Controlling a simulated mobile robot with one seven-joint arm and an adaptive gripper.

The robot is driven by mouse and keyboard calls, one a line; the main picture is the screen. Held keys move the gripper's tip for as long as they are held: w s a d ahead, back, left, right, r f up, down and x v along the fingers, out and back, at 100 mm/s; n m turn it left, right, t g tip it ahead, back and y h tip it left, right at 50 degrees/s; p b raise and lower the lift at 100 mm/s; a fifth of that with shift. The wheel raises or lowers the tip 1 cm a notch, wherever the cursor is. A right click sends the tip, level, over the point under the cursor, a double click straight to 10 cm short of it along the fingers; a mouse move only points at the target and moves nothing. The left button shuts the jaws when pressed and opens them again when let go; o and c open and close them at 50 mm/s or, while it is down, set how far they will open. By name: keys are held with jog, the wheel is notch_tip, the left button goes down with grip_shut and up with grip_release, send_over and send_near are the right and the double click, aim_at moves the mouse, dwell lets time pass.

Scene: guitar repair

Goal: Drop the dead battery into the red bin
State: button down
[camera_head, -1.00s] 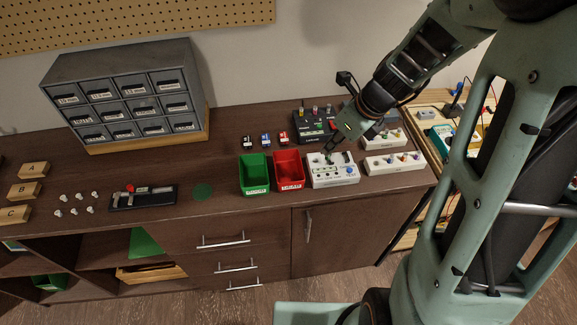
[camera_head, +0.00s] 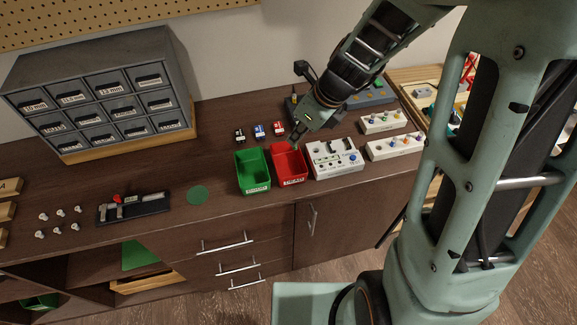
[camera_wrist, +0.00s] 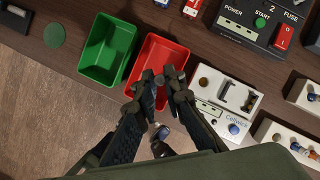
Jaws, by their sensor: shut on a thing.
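The red bin (camera_head: 289,178) stands on the bench between a green bin and a white tester. It also shows in the wrist view (camera_wrist: 178,55), and its visible inside looks empty. My gripper (camera_head: 295,146) is above the bin's back right part in the head view. In the wrist view my gripper (camera_wrist: 160,76) has its fingers close together over the bin's near right side. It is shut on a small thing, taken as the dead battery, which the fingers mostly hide. The white tester (camera_head: 324,172) stands to the right of the red bin.
The green bin (camera_head: 253,183) touches or nearly touches the red bin's left side. Three small batteries, black (camera_head: 239,136), blue (camera_head: 259,131) and red (camera_head: 279,129), stand behind the bins. A dark power panel (camera_wrist: 258,18) and white knob boxes (camera_head: 395,146) are to the right.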

jog(key=shift+f+b, duration=2.5)
jog(key=shift+f, duration=0.1)
jog(key=shift+r, duration=0.1)
jog(key=c, duration=1.9)
grip_release()
jog(key=shift+c, duration=0.2)
jog(key=v, duration=1.2)
jog(key=shift+w+d, duration=0.1)
